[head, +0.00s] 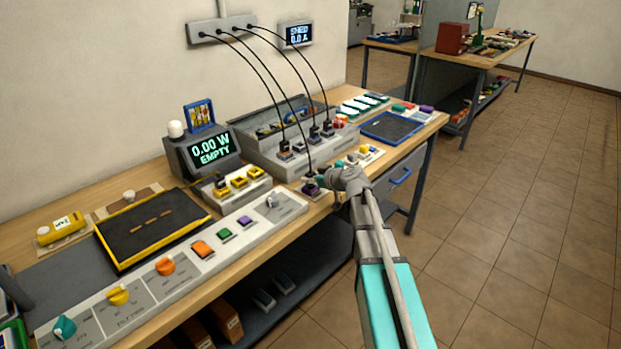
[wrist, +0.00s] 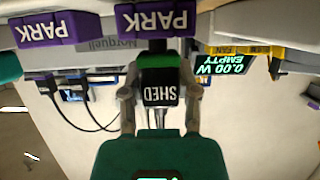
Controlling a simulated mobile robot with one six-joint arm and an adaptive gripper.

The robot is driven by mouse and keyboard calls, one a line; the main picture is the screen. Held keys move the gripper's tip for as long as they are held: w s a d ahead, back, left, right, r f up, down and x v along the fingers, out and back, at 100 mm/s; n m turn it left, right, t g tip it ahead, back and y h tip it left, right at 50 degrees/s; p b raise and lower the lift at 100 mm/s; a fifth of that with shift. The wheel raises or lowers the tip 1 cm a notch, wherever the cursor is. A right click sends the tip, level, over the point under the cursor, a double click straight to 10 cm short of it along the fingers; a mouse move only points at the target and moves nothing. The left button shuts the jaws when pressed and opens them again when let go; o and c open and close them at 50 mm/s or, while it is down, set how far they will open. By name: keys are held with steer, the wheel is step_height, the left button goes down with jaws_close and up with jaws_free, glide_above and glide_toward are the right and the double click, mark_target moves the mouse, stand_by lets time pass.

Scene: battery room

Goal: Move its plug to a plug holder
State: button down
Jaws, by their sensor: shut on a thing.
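My gripper (head: 320,181) is at the front edge of the bench, beside a purple holder block (head: 309,189). In the wrist view, which is upside down, my gripper (wrist: 160,92) is shut on a plug (wrist: 158,74) with a green band and a dark "SHED" label. A purple block marked "PARK" (wrist: 155,18) lies in line with the plug's end; I cannot tell whether the plug is seated in it. A second purple "PARK" block (wrist: 42,31) is beside it. A black cable runs from the wall strip down to the plug at my gripper.
The grey wall strip (head: 221,29) feeds several black cables to plugs in a grey socket unit (head: 262,155) behind my gripper. A display (head: 210,149) reads "0.00 W EMPTY". A blue-rimmed tray (head: 392,127) lies to the right. The tiled floor (head: 500,220) is clear.

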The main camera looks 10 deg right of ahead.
steer(key=shift+f+b, duration=0.55)
steer(key=c, duration=0.6)
jaws_free()
steer(key=shift+c, duration=0.2)
steer(key=p+v, duration=0.4)
steer(key=v, duration=0.7)
stand_by(0.6)
steer(key=shift+s+r, duration=0.1)
stand_by(0.5)
steer(key=s+a+f+m+g+h+p, duration=0.1)
steer(key=s+a+f+g+p, duration=0.15)
steer(key=s, duration=0.25)
steer(key=s+a+f+m+g+h+p, duration=0.1)
steer(key=s+a+g+p, duration=0.1)
steer(key=s+a+g, duration=0.25)
steer(key=s+d+m+g+h+p, duration=0.1)
steer(key=s+m+g+h+p, duration=0.2)
steer(key=s, duration=0.8)
steer(key=m+g+h, duration=0.1)
steer(key=m+h, duration=0.1)
steer(key=h, duration=0.1)
steer(key=shift+f, duration=0.2)
